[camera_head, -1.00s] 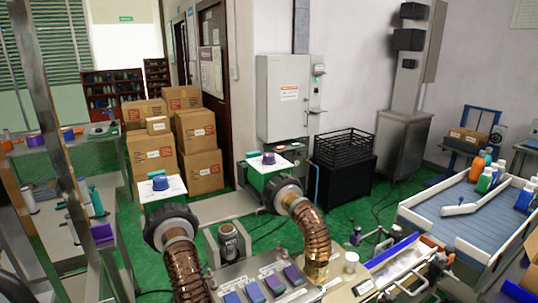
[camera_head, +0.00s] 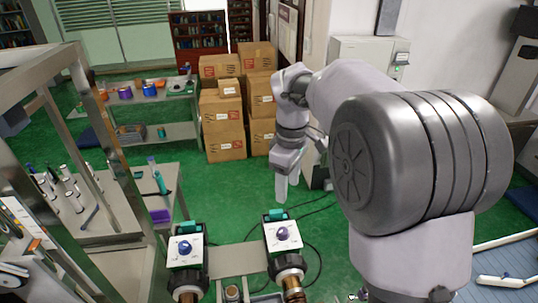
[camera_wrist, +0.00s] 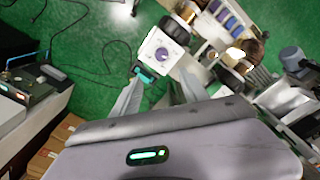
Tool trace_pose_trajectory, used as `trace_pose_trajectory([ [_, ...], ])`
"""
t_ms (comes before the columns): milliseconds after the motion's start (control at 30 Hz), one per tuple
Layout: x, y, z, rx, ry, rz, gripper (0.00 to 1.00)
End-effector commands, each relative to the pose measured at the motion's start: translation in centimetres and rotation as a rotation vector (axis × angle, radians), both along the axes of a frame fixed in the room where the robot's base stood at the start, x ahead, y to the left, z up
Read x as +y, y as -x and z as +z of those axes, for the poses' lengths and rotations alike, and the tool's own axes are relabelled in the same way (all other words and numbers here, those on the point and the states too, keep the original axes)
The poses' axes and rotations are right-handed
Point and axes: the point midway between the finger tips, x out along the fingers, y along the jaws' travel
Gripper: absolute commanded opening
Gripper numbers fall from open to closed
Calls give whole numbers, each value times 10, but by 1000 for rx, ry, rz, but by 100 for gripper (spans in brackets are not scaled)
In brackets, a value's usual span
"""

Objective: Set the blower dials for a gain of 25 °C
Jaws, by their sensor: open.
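Two blowers stand side by side at the lower middle of the head view. The left blower has a blue dial (camera_head: 185,247) on a white, marked face. The dial settings are too small to read. My gripper (camera_head: 281,198) hangs above and behind the right blower, apart from its dial. In the wrist view my gripper (camera_wrist: 162,79) is open and empty, and a dial on a white face (camera_wrist: 162,54) shows beyond and between its fingertips.
A metal frame (camera_head: 75,60) stands at the left, with a low bench (camera_head: 130,215) of tools beside it. Cardboard boxes (camera_head: 222,125) are stacked behind my gripper. Copper hoses (camera_head: 292,285) run from the blowers. Cables lie on the green floor. My arm hides much of the right side.

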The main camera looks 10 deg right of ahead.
Motion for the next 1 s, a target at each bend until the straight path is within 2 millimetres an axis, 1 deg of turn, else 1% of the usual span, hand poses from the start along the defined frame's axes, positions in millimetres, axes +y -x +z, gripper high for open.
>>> trace_pose_trajectory([
  [33, -1, -4, 6, 9, 4, 22, 52],
  [67, -1, -6, 4, 13, 4, 32, 52],
  [167, -1, -7, -11, 19, 6, 44, 52],
  [267, -1, -5, -38, 21, 6, 43, 52],
  [500, -1, -5, -110, 20, 6, 41, 52],
  [600, 0, -5, -136, 18, 6, 41, 52],
  [700, 0, -5, -155, 18, 5, 41, 52],
  [833, 0, -5, -169, 15, 5, 39, 52],
  [1000, 0, -6, -175, 14, 5, 39, 52],
])
